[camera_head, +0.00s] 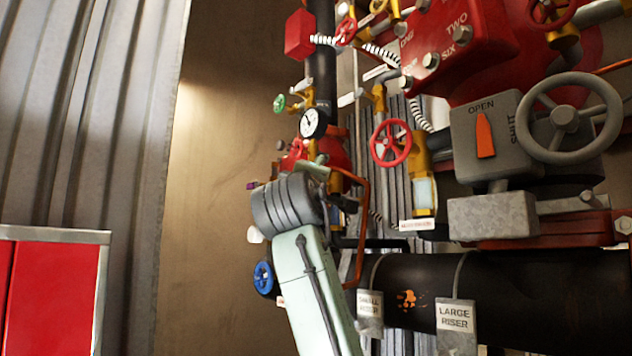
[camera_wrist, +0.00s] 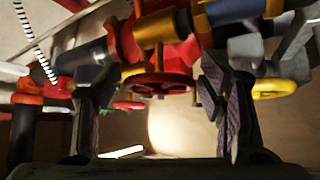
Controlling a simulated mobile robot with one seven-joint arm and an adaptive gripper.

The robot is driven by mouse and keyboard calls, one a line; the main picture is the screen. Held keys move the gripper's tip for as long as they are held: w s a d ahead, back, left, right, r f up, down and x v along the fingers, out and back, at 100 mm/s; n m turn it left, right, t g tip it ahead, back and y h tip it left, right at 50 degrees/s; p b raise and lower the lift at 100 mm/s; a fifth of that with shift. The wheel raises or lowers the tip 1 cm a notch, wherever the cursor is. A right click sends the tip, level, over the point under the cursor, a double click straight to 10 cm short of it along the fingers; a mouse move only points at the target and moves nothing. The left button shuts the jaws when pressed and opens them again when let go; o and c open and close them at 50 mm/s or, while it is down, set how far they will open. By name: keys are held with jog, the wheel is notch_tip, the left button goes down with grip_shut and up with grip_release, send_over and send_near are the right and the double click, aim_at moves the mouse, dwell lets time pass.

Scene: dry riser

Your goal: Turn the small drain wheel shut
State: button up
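Several small wheels are in view, and no label I can read marks one as the drain wheel. In the wrist view a small red wheel (camera_wrist: 158,84) on a brass stem sits between the fingertips of my gripper (camera_wrist: 153,80), slightly ahead of them. The fingers are spread apart with a gap on each side of the wheel, and I see no contact. In the head view my arm hides the gripper. That view shows a red wheel (camera_head: 390,142), a green wheel (camera_head: 279,103) and a blue wheel (camera_head: 263,277).
A large grey handwheel (camera_head: 567,117) and an OPEN/SHUT indicator box (camera_head: 487,138) are at right. A pressure gauge (camera_head: 313,122) stands above my arm. A black pipe (camera_head: 540,295) runs low at right. A yellow wheel (camera_wrist: 273,88) is close to my right finger.

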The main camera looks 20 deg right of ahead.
jog(key=shift+o, duration=0.5)
jog(key=shift+s, duration=0.1)
jog(key=v, duration=1.2)
notch_tip(320, 180, up, 7)
jog(key=n+g+y+p, duration=0.4)
jog(key=n+g, duration=0.1)
jog(key=n, duration=0.2)
jog(key=p+x, duration=0.2)
jog(key=x, duration=0.9)
jog(key=shift+d+f, duration=0.2)
jog(key=shift+d, duration=0.05)
jog(key=shift+c, duration=0.2)
jog(key=c, duration=1.1)
jog(key=shift+c, duration=0.2)
